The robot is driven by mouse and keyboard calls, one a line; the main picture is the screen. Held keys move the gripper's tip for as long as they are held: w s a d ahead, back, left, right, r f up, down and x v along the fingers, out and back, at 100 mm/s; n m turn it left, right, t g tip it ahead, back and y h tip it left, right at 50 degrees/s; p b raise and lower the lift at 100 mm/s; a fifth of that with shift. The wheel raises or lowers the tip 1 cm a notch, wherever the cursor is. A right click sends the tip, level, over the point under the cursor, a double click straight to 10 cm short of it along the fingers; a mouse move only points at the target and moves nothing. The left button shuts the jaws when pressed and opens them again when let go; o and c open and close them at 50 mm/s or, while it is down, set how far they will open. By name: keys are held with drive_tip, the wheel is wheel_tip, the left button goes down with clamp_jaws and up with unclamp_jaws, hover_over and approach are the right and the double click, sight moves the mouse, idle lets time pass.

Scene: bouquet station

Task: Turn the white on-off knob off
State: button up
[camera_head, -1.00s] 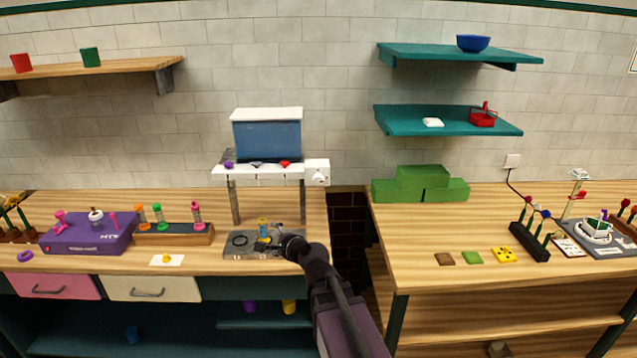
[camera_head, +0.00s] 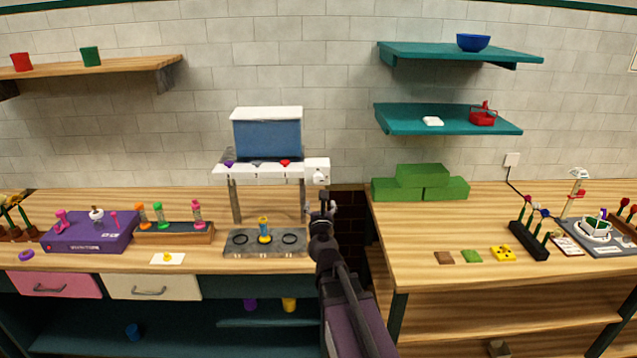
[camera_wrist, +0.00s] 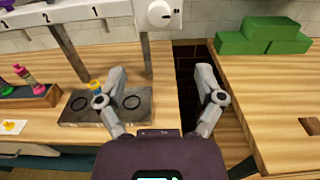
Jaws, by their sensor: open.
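The white on-off knob (camera_head: 320,177) sits on the white box at the right end of the dispenser's white bar. It also shows in the wrist view (camera_wrist: 159,14), near the top edge, with a small dark mark on the panel beside it. My gripper (camera_head: 326,207) is below the knob in the head view and apart from it. In the wrist view my gripper (camera_wrist: 162,80) is open and empty, its fingers spread wide with the knob above and between them.
Green blocks (camera_head: 420,185) lie on the right counter (camera_head: 430,230). A dark gap (camera_head: 350,215) separates the counters.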

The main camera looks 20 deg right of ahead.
sight(318, 181)
drive_tip(key=x, duration=1.3)
drive_tip(key=shift+w+d, duration=0.1)
drive_tip(key=shift+w, duration=0.25)
drive_tip(key=c, duration=1.2)
